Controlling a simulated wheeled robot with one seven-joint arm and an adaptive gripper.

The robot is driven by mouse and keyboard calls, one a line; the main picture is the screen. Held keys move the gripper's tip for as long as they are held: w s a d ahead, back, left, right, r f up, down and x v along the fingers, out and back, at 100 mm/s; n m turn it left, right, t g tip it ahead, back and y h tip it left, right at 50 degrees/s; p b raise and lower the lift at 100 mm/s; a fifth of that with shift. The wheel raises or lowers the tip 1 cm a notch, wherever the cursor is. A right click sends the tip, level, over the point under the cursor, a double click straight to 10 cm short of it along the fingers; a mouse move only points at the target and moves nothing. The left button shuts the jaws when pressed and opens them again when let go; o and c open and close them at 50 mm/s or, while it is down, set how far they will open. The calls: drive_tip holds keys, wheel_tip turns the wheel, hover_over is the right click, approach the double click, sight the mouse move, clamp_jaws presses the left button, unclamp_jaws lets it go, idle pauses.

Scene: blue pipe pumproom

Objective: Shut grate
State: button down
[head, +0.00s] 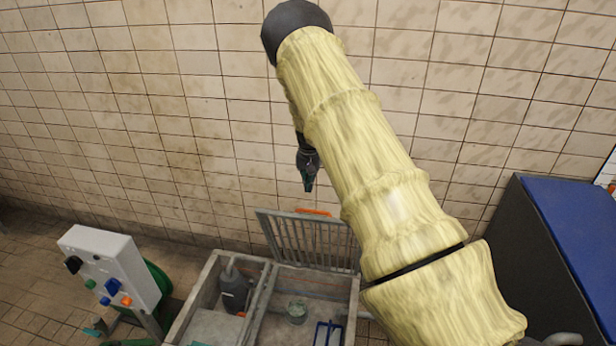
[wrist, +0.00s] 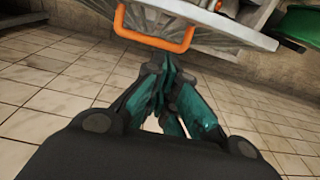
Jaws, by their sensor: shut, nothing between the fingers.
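The grey barred grate (head: 300,240) stands raised at the back edge of a concrete pit box, leaning back towards the tiled wall. It has an orange handle (head: 313,212) at its top edge. In the wrist view the orange handle (wrist: 153,28) is a U-shaped loop on the grate's edge (wrist: 225,42). My gripper (head: 309,186) is above the grate in the head view, pointing down. It is shut and empty; its teal fingertips (wrist: 168,68) are together, below the handle in the wrist view, apparently apart from it. My arm hides the grate's right end.
The open concrete box (head: 203,285) has two compartments, holding a grey pump (head: 234,288), a small round pot (head: 297,311) and a blue frame (head: 327,333). A control panel with coloured knobs (head: 108,262) stands left. A blue-topped cabinet (head: 580,228) stands right.

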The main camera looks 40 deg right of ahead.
wheel_tip(320, 180, down, 8)
drive_tip(key=a+p, duration=0.2)
drive_tip(key=p, duration=0.2)
drive_tip(key=shift+s+a, duration=0.3)
drive_tip(key=shift+s, duration=0.1)
drive_tip(key=shift+w, duration=0.1)
drive_tip(key=shift+a, duration=0.1)
